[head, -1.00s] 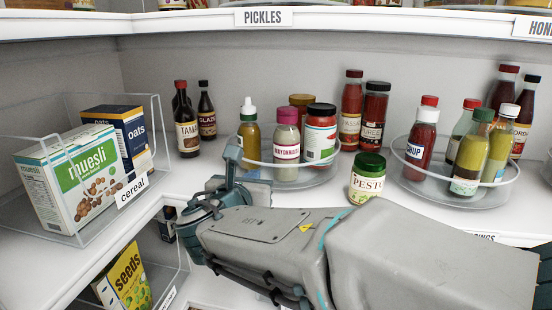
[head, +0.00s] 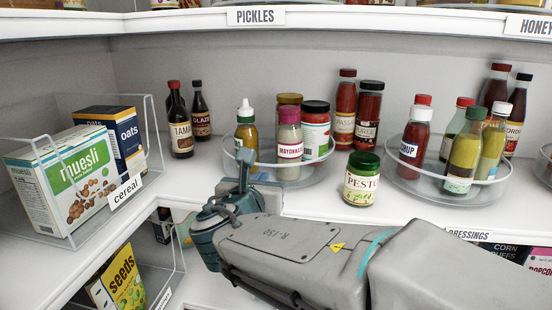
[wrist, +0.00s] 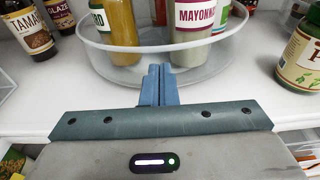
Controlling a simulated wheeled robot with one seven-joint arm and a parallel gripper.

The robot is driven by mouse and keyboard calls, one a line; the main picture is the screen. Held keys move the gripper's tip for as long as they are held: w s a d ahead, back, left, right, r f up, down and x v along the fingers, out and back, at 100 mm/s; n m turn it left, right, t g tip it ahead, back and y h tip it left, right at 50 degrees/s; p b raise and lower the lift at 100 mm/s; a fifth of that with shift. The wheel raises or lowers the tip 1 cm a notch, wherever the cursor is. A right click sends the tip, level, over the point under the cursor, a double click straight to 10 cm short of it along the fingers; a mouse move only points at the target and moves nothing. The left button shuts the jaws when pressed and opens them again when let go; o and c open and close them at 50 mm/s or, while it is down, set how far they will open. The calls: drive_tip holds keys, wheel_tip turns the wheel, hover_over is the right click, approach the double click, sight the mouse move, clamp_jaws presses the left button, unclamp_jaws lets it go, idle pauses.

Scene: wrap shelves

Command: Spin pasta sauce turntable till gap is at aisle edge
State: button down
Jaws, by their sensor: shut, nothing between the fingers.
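A clear round turntable (head: 316,176) stands at the middle of the shelf. It holds a mustard-coloured bottle (head: 246,136), a mayonnaise bottle (head: 290,150), a red jar (head: 316,132) and a brown-lidded jar (head: 289,101). A second turntable (head: 418,186) at the right carries ketchup and dressing bottles. No pasta sauce label is readable. My gripper (head: 245,158) is shut and empty, at the front rim of the middle turntable. In the wrist view the closed fingertips (wrist: 160,70) overlap the rim (wrist: 212,70) below the mayonnaise; contact is unclear.
A pesto jar (head: 361,180) stands on the shelf between the turntables, right of my gripper. Two tall red sauce bottles (head: 345,112) stand behind. Dark sauce bottles (head: 180,125) and a cereal bin (head: 75,235) are at the left. A shelf board (head: 300,17) runs above.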

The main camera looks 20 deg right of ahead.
sight(304, 173)
drive_tip(key=shift+s+d, duration=0.35)
drive_tip(key=shift+d, duration=0.35)
drive_tip(key=shift+s+d+r, duration=0.1)
drive_tip(key=shift+s+d, duration=0.15)
drive_tip(key=shift+d, duration=0.25)
drive_tip(key=shift+s+d+r, duration=0.1)
drive_tip(key=shift+s+d, duration=0.15)
drive_tip(key=shift+d, duration=0.3)
drive_tip(key=shift+s+d+b, duration=0.3)
drive_tip(key=shift+d+b, duration=0.1)
drive_tip(key=shift+d, duration=0.3)
drive_tip(key=shift+s+d, duration=0.1)
drive_tip(key=shift+d, duration=0.3)
drive_tip(key=shift+s+d+b, duration=0.25)
drive_tip(key=shift+d+b, duration=0.05)
drive_tip(key=shift+d, duration=0.75)
